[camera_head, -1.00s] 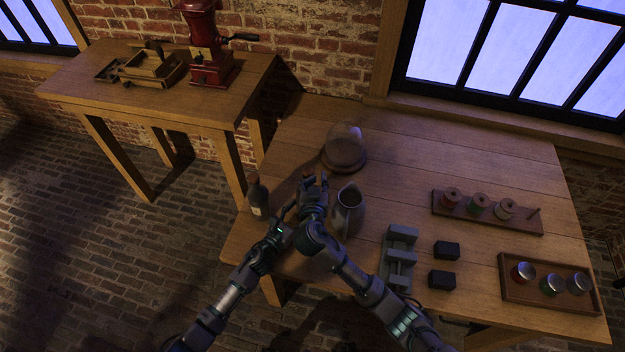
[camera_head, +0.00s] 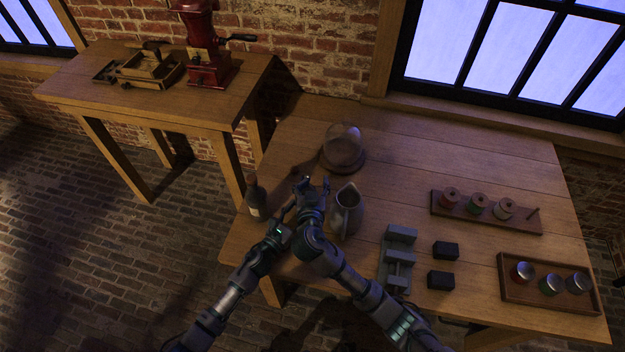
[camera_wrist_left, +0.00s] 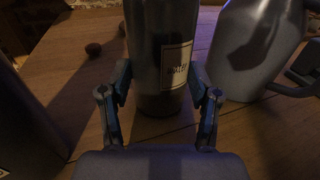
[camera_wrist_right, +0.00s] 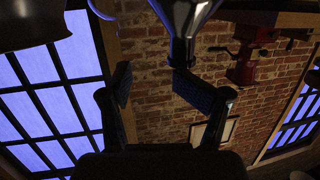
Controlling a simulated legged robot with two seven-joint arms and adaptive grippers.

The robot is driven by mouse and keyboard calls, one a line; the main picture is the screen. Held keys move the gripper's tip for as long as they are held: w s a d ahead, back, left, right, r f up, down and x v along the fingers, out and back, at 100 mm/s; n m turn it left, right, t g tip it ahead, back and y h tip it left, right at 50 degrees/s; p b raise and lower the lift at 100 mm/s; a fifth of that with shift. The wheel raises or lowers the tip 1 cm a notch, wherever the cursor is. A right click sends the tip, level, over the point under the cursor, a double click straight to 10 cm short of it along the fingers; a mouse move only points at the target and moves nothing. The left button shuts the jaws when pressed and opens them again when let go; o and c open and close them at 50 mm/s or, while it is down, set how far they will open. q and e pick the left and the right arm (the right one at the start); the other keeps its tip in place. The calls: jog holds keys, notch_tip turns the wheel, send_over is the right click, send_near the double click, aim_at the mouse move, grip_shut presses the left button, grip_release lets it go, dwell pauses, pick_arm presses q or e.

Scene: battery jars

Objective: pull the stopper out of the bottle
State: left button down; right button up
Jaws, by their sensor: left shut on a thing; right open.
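The bottle (camera_wrist_left: 162,42), with a pale lettered label (camera_wrist_left: 176,64), stands upright between the fingers of my left gripper (camera_wrist_left: 160,108), which is shut on it low down. In the head view my left gripper (camera_head: 287,208) and my right gripper (camera_head: 314,188) mostly hide this bottle. My right gripper (camera_wrist_right: 158,85) is open and empty beside the bottle's narrow neck (camera_wrist_right: 183,35). One of its fingers overlaps the mouth, and I see no stopper there.
A grey jug (camera_head: 347,212) stands close right of my grippers. A dark labelled bottle (camera_head: 256,198) stands left. A glass dome (camera_head: 343,146) is behind. A grey vise-like block (camera_head: 399,258), a spool rack (camera_head: 475,210) and a jar tray (camera_head: 530,300) lie right.

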pick_arm(q)
jog(key=shift+c, duration=0.9)
grip_release()
pick_arm(e)
jog(key=v, duration=1)
jog(key=shift+s, duration=0.35)
pick_arm(q)
jog(key=v, duration=1.2)
jog(key=shift+w+a, duration=0.1)
jog(key=shift+f, duration=0.1)
pick_arm(e)
jog(key=shift+s, duration=0.1)
